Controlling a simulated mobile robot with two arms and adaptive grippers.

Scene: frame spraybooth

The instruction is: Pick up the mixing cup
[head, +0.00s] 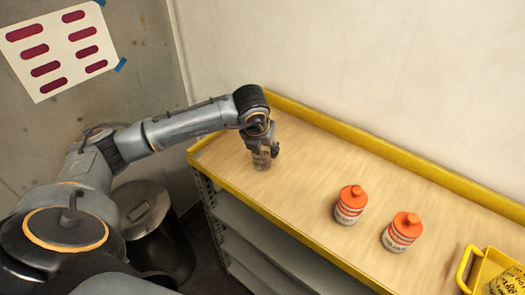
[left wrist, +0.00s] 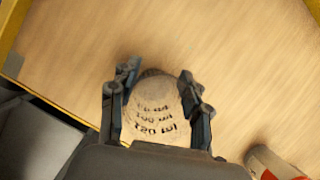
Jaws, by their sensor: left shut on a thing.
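The mixing cup (left wrist: 155,105) is a translucent, greyish cup with dark printed measuring marks. In the left wrist view it sits between the two fingers of my left gripper (left wrist: 155,88), which is shut on it. In the head view my left gripper (head: 264,152) points down over the left end of the wooden-topped cart, and the lower part of the cup (head: 262,162) shows just below the fingers. I cannot tell whether the cup touches the top. My right gripper is not in view.
The cart (head: 300,180) has a yellow rim and grey shelves below. A yellow container with a handle (head: 484,268) is at the right end. A dark drum (head: 150,225) stands left of the cart. The wooden top between gripper and bottles is clear.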

